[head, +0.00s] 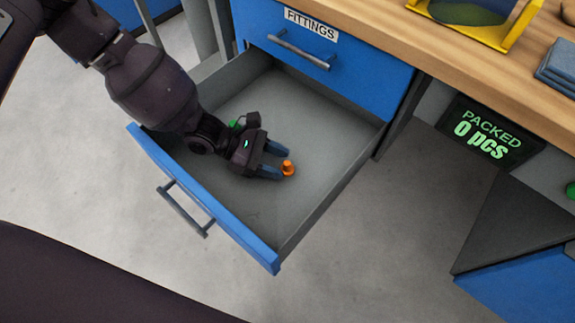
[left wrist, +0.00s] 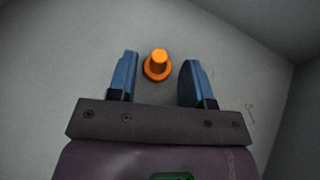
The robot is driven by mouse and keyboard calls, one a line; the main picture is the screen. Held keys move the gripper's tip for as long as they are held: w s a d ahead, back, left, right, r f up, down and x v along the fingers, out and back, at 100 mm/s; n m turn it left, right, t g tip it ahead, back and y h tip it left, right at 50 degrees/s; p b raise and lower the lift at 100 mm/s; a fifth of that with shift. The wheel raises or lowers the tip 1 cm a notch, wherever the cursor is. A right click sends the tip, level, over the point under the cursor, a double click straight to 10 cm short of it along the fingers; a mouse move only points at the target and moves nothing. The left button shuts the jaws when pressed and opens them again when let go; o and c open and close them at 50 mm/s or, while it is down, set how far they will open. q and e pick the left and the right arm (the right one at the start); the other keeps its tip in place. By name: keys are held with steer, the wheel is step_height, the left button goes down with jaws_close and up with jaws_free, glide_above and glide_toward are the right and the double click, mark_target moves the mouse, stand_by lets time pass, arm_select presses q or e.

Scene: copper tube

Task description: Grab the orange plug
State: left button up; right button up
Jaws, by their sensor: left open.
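The orange plug (head: 288,168) stands on the floor of the open drawer (head: 318,130) in the head view. It has a wide round base and a narrower top. My left gripper (head: 281,162) reaches down into the drawer with its blue fingers open beside the plug. In the left wrist view the plug (left wrist: 158,64) lies between the lines of the two spread fingertips (left wrist: 160,64), with a gap to each finger. Nothing is held. My right gripper is not in view.
The drawer's blue front panel (head: 215,208) with its handle, and its grey side walls, surround my left gripper. Above is a closed drawer labelled FITTINGS (head: 345,55) under the wooden worktop (head: 440,65). A green object (head: 234,124) shows beside my gripper.

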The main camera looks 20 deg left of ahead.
arm_select(q)
steer(key=shift+x, duration=0.85)
steer(key=c, duration=0.7)
steer(key=shift+r, duration=0.1)
